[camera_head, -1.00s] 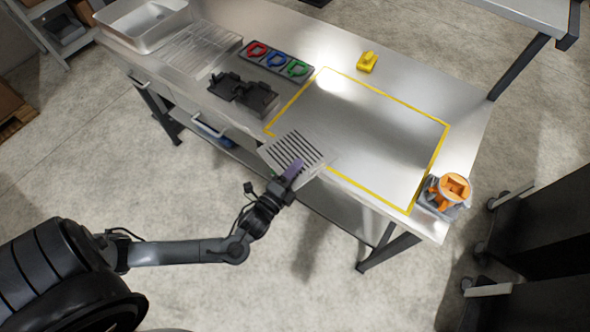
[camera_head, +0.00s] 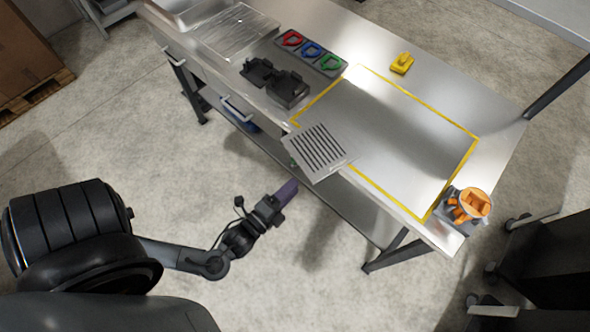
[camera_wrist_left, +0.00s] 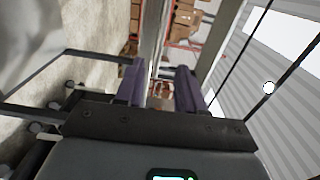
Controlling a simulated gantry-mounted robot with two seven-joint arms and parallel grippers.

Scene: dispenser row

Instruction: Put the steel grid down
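The steel grid (camera_head: 319,151), a flat slotted plate, lies at the front edge of the steel table. It covers part of the yellow outline near its left corner, and its near side sticks out past the table edge. My left gripper (camera_head: 288,188) is off the front of the table, apart from the grid. In the left wrist view its two purple fingers (camera_wrist_left: 161,84) stand apart with nothing between them. The grid does not show in that view. My right gripper is not in view.
The yellow-outlined area (camera_head: 400,140) is otherwise clear. Black holders (camera_head: 287,87) and a tray with red, blue and green pieces (camera_head: 311,52) stand to its left. A yellow object (camera_head: 402,64) lies behind it; an orange-and-grey device (camera_head: 468,207) stands at the right corner.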

